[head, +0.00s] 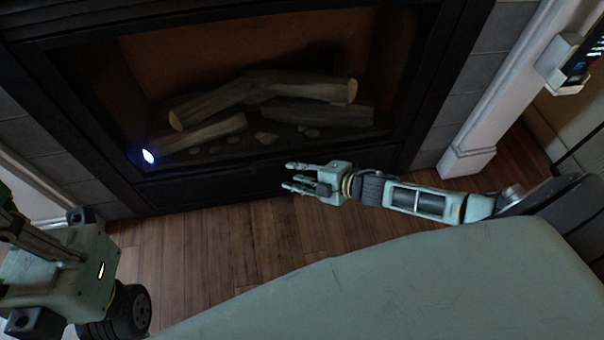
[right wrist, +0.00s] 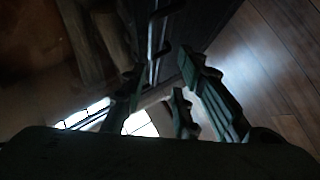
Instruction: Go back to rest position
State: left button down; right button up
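My right gripper (head: 292,177) reaches in from the right in the head view, in front of the fireplace's lower edge and above the wood floor. Its green fingers are spread with a gap between them, and I see nothing held. My left arm shows large at the lower left of the head view, close to the camera. The fingertips of my left gripper cannot be made out clearly there.
A dark-framed fireplace (head: 265,183) with several logs (head: 300,88) fills the top. A white pillar base (head: 466,162) stands right of it, with a white holder (head: 558,62) at the upper right. Bare wood floor (head: 235,245) lies between the fireplace and my body.

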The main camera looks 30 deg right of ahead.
jog(key=shift+v, duration=1)
